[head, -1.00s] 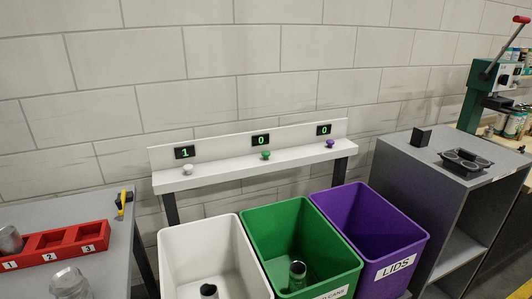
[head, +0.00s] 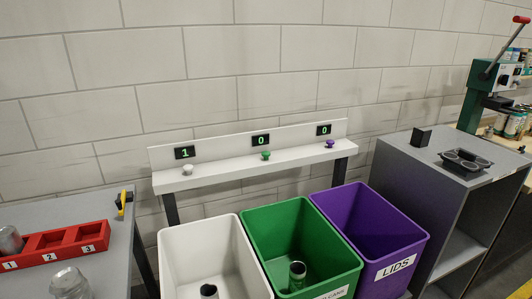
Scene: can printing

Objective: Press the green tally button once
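The green tally button (head: 265,156) stands on the white shelf (head: 225,174) between a white button (head: 188,170) and a purple button (head: 330,143). The small display (head: 261,140) above the green button reads 0. The display (head: 185,152) above the white button reads 1, and the display (head: 324,130) above the purple one reads 0. Neither of my grippers is in the head view.
Below the shelf stand a white bin (head: 185,240) with a dark object, a green bin (head: 330,262) with a can (head: 297,272), and a purple bin (head: 345,212) labelled LIDS. A red numbered tray (head: 60,238) sits on the left table. A grey cabinet (head: 405,165) stands right.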

